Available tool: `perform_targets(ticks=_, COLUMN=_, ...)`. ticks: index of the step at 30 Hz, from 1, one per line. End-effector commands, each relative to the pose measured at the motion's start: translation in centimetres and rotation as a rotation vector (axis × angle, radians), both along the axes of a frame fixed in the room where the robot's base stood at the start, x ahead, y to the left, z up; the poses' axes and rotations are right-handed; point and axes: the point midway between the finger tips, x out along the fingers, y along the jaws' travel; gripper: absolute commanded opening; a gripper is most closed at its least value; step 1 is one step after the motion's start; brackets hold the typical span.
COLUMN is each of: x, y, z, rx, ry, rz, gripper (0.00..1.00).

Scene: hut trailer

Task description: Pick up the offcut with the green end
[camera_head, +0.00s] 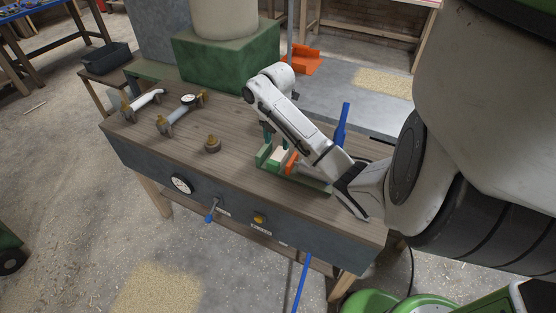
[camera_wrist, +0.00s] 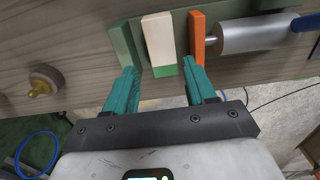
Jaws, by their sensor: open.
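The offcut (camera_wrist: 158,38) is a pale wooden block with a green end (camera_wrist: 165,71). It stands between a green block (camera_wrist: 123,46) and an orange plate (camera_wrist: 196,38), with a visible gap on the orange side. In the head view the offcut (camera_head: 279,155) sits on the bench near its right part. My gripper (camera_wrist: 160,70) is open, its two teal fingers pointing at the offcut. In the wrist view the green end appears between the fingertips; I cannot tell whether they touch it. In the head view my arm partly hides the gripper (camera_head: 277,138).
A grey cylinder (camera_wrist: 250,34) joins the orange plate's right side. A blue upright handle (camera_head: 342,125) rises behind my arm. The bench's middle is mostly clear.

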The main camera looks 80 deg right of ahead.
Motion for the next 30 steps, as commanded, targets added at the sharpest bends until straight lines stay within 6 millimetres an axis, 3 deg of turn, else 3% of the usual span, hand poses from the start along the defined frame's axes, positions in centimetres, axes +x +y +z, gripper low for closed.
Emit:
perform_targets(ticks=3, x=-0.1, y=0.0, z=-1.6, rx=0.001, ry=0.001, rz=-0.003, gripper=0.55)
perform_targets(ticks=11, x=-0.2, y=0.0, z=-3.4, rx=0.001, ry=0.002, rz=-0.004, gripper=0.55)
perform_targets(ticks=19, x=-0.4, y=0.0, z=-7.1, rx=0.000, ry=0.001, rz=-0.003, gripper=0.55)
perform_targets(ticks=28, x=-0.3, y=0.0, z=-7.7, rx=-0.001, ry=-0.001, rz=-0.002, gripper=0.55)
perform_targets(ticks=30, x=-0.3, y=0.0, z=-7.7, rx=-0.001, ry=-0.001, rz=-0.002, gripper=0.51)
